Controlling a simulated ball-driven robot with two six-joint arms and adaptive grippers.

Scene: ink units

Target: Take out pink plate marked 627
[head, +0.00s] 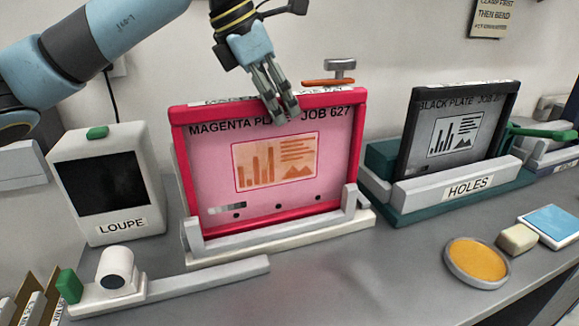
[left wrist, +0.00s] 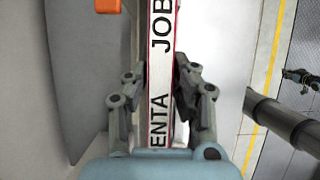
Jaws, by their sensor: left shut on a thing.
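The pink plate (head: 277,165) in a red frame reads "MAGENTA PLATE JOB 627", part of it covered by my fingers. It stands upright in a pale grey slotted holder (head: 280,242) in the middle of the counter. My left gripper (head: 283,112) comes down from above and is shut on the plate's top edge. In the left wrist view the fingers (left wrist: 160,100) press on both sides of the edge (left wrist: 161,60), which shows "ENTA" and "JOB". My right gripper is not in view.
A black plate (head: 457,130) stands in a green unit marked HOLES at right. A box marked LOUPE (head: 103,185) stands at left. An orange clamp handle (head: 328,81) is just behind the plate. An orange round dish (head: 476,262) lies front right. The front middle counter is clear.

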